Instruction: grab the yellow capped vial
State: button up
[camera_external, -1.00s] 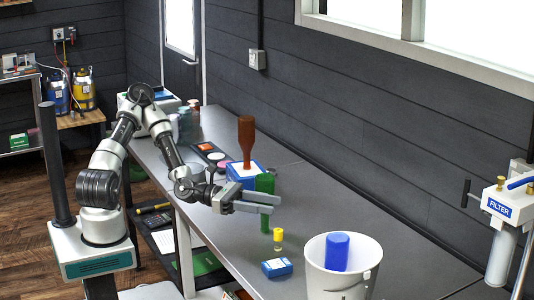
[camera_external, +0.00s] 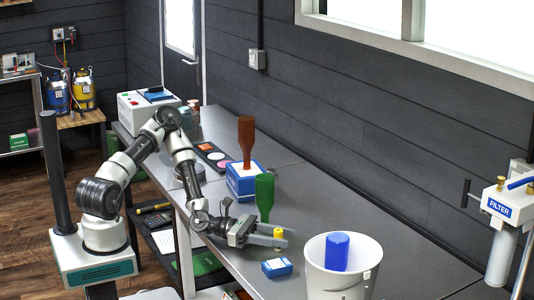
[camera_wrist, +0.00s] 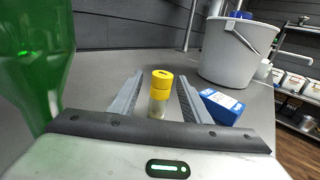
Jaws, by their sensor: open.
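The yellow capped vial (camera_wrist: 160,95) stands upright on the grey bench, with a clear lower body under its yellow cap. In the wrist view it sits between the two fingers of my gripper (camera_wrist: 157,98), which is open with a gap on either side of it. In the external view my gripper (camera_external: 275,237) is low over the bench, and the vial's yellow cap (camera_external: 278,234) shows between the fingers. The vial's lower part is hidden there by the near finger.
A green bottle (camera_external: 264,196) stands close behind my gripper, at the left in the wrist view. A blue and white box (camera_external: 277,267) lies just right of the fingers. A white bucket (camera_external: 315,282) holding a blue object (camera_external: 337,252) stands further right.

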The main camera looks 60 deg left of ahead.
jog(key=shift+x, duration=1.55)
grip_shut()
jog(key=shift+r, duration=0.1)
